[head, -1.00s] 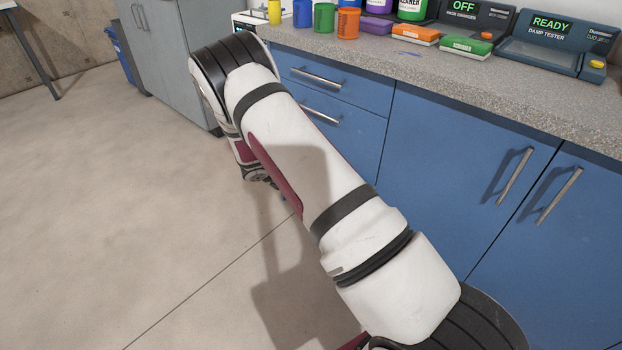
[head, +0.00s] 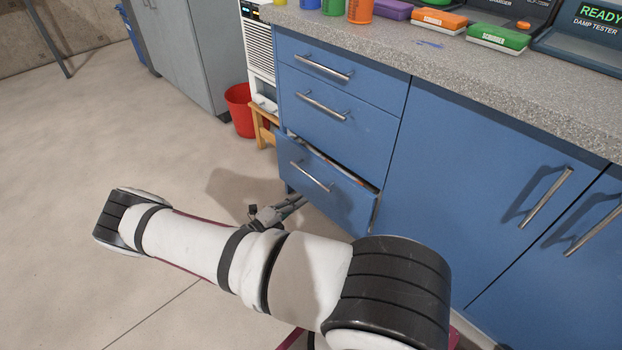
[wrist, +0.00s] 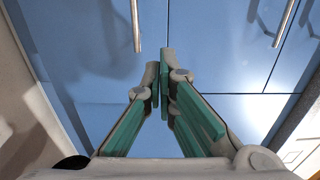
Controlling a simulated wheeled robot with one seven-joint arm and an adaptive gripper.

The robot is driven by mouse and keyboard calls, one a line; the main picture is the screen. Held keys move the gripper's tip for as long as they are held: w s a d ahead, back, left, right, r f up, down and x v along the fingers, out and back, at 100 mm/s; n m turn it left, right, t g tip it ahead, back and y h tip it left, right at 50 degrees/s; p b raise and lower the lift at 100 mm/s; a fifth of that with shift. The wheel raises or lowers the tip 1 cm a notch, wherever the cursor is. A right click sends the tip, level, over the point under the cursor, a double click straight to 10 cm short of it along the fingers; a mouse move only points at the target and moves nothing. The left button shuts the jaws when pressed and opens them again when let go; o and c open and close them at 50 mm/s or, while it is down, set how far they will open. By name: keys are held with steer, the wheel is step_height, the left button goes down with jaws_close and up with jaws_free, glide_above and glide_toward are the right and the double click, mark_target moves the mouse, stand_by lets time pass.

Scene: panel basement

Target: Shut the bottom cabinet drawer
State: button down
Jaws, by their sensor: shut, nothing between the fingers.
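The bottom cabinet drawer (head: 335,203) is blue with a metal bar handle. In the head view it stands out a little from the cabinet, with a dark gap along its top edge and contents just showing inside. My gripper (head: 292,203) is low by the drawer's lower left part, partly hidden behind my arm. I cannot tell whether it touches the drawer. In the wrist view my gripper (wrist: 160,75) has its fingers together and empty, pointing at blue fronts with bar handles.
Two upper drawers (head: 335,125) sit flush above it. A blue door (head: 480,190) is to the right. A red bucket (head: 240,112) and a wooden stool (head: 263,122) stand to the left. The counter (head: 440,65) holds several items. The floor at left is clear.

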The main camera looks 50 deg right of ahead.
mark_target(335, 175)
steer(key=d+b, duration=0.1)
steer(key=d, duration=0.3)
steer(key=d+b, duration=0.2)
steer(key=d, duration=0.3)
steer(key=d+b, duration=0.1)
steer(key=d, duration=0.3)
steer(key=shift+s+d, duration=0.35)
steer(key=shift+d, duration=0.1)
